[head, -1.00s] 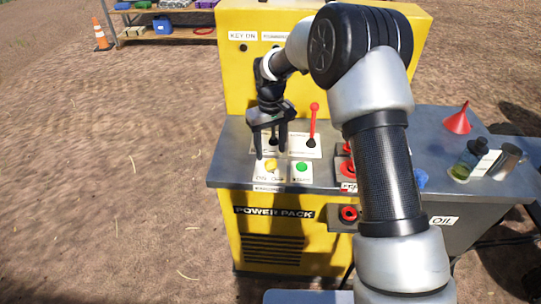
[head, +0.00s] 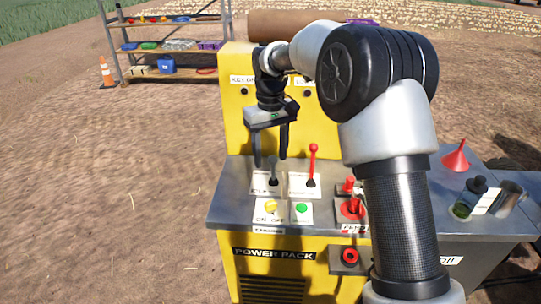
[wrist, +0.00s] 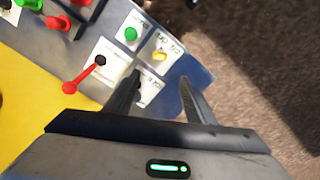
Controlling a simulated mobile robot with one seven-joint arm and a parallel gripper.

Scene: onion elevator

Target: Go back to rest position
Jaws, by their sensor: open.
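My gripper (head: 270,162) is open and empty. In the head view it hangs fingers down above the left part of the yellow and grey power pack (head: 232,205). Its fingertips are near the top of a dark lever (head: 273,172); I cannot tell whether they touch it. In the wrist view the two fingers (wrist: 160,88) stand apart over the panel. The yellow button (wrist: 161,57) and the green button (wrist: 131,34) lie beyond them.
A red-knobbed lever (head: 313,165) stands right of my gripper. Red valves (head: 350,207), a red funnel (head: 456,157) and a bottle (head: 468,199) are further right. A shelf (head: 165,47) and a traffic cone (head: 106,72) stand behind. The ground at left is clear.

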